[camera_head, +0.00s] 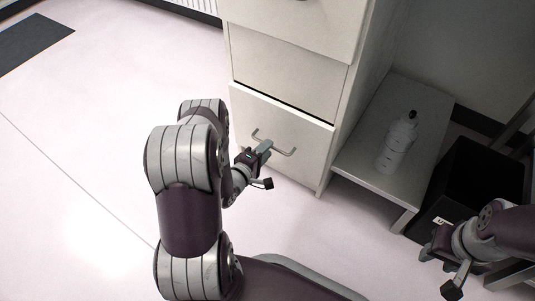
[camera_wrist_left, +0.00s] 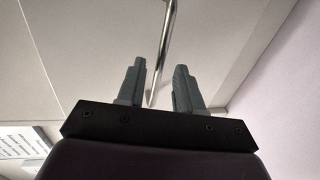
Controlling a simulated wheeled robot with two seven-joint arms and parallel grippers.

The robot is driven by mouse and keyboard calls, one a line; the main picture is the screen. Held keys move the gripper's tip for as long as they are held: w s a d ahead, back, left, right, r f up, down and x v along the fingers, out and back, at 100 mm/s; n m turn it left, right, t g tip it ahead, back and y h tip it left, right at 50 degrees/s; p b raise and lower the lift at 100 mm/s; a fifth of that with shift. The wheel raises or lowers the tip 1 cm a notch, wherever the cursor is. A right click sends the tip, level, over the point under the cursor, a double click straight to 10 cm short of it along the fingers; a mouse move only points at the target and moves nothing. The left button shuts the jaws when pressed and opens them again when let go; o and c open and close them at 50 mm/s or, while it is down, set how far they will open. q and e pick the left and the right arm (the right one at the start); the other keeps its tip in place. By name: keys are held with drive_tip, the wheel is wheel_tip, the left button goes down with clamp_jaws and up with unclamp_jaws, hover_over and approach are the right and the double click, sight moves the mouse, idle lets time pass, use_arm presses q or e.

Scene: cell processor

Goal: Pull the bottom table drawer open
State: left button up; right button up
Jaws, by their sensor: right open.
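The bottom drawer (camera_head: 308,166) is the lowest cream front of the cabinet, with a dark gap along its top edge. Its metal bar handle (camera_head: 285,151) runs across the front. My right gripper (camera_head: 437,268) is open and empty at the lower right, far from the drawer.
A low shelf (camera_head: 362,140) with a white bottle (camera_head: 397,143) on it stands right of the cabinet. A black bin (camera_head: 477,180) stands beside it, near my right gripper. The pale floor (camera_head: 90,170) is clear in front and to the left.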

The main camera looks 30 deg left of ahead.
use_arm(q)
drive_tip(key=shift+x, duration=0.75)
clamp_jaws()
idle(0.9)
